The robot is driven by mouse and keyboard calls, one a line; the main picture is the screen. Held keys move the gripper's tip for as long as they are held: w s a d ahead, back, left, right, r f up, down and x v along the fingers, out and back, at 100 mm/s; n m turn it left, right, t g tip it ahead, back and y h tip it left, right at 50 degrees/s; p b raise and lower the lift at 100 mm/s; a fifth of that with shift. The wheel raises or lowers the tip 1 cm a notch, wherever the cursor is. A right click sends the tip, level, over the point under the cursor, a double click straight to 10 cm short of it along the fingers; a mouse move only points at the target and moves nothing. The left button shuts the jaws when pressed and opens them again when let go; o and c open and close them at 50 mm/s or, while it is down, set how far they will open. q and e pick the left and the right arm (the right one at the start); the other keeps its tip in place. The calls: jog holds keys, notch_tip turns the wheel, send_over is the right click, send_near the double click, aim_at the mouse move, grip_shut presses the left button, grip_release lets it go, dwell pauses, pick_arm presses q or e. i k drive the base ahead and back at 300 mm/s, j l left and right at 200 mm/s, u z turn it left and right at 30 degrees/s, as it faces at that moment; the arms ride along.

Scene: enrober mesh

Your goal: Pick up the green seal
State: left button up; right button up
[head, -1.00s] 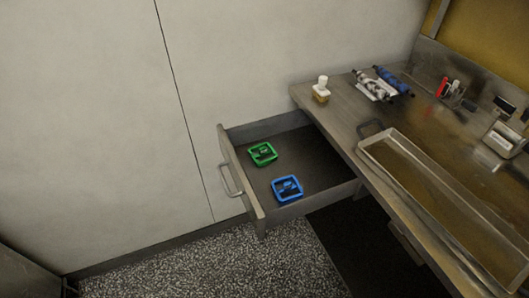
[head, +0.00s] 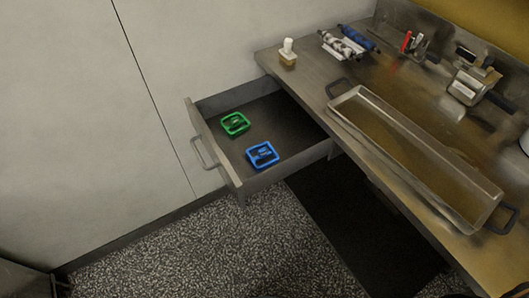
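The green seal (head: 235,123) is a square ring-like piece lying flat in the open drawer (head: 283,121), toward its back left. A similar blue seal (head: 262,155) lies in the same drawer, nearer the front and to the right. The two seals are apart. Neither of my grippers shows in the head view.
The drawer sticks out left from under a metal worktop (head: 310,85). On the worktop are a long tray (head: 400,137) with handles, a small white-topped bottle (head: 288,52), rollers (head: 348,42) and a metal device (head: 474,80). Speckled floor (head: 210,245) before the drawer is clear.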

aim_at(235, 121)
jog(key=i+j+z, duration=0.2)
jog(key=j, duration=0.65)
jog(key=j+z, duration=0.2)
jog(key=j, duration=0.6)
jog(key=k, duration=0.05)
